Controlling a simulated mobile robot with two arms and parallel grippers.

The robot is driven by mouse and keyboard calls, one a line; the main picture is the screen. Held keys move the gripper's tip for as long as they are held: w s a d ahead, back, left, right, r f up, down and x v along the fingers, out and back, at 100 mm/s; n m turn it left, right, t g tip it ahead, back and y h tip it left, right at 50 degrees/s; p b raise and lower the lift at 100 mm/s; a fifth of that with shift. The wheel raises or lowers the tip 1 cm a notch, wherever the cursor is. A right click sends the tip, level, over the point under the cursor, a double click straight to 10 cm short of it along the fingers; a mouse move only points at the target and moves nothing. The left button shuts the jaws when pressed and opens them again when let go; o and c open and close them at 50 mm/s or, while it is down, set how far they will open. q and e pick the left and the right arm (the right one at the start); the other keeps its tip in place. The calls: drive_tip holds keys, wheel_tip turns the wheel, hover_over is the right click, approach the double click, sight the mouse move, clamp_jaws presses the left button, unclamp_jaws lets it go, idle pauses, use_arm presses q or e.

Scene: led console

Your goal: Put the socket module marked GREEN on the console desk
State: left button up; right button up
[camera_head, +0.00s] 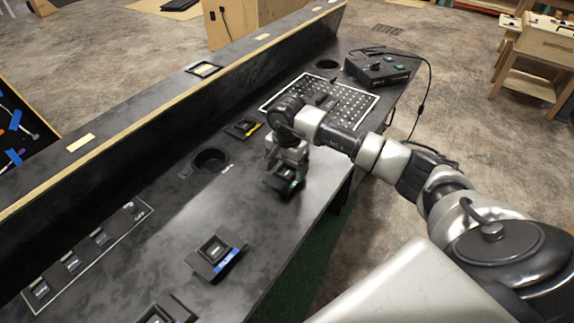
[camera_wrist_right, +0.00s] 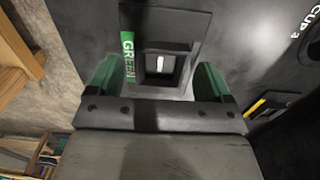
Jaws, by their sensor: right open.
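The socket module marked GREEN (camera_wrist_right: 127,45) is a dark square plate with a green label and a raised black socket with a light slot. In the right wrist view the green pads of my right gripper (camera_wrist_right: 157,78) are apart, one on each side of the raised socket. Whether they touch it I cannot tell. In the head view my right gripper (camera_head: 285,176) is over the module (camera_head: 277,185), near the front edge of the console desk (camera_head: 160,260), and partly hides it. My left gripper is not in view.
A module marked BLUE (camera_head: 215,255) lies nearer on the desk, and a yellow-marked one (camera_head: 242,129) lies behind my gripper. A round cup hole (camera_head: 210,160) is to the left. A dotted panel (camera_head: 350,103) and a cabled control box (camera_head: 378,68) are at the far end.

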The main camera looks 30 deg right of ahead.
sight(287, 173)
drive_tip(key=shift+r, duration=0.2)
wheel_tip(287, 173, up, 12)
drive_tip(key=shift+b, duration=0.3)
drive_tip(key=shift+f, duration=0.1)
idle(0.5)
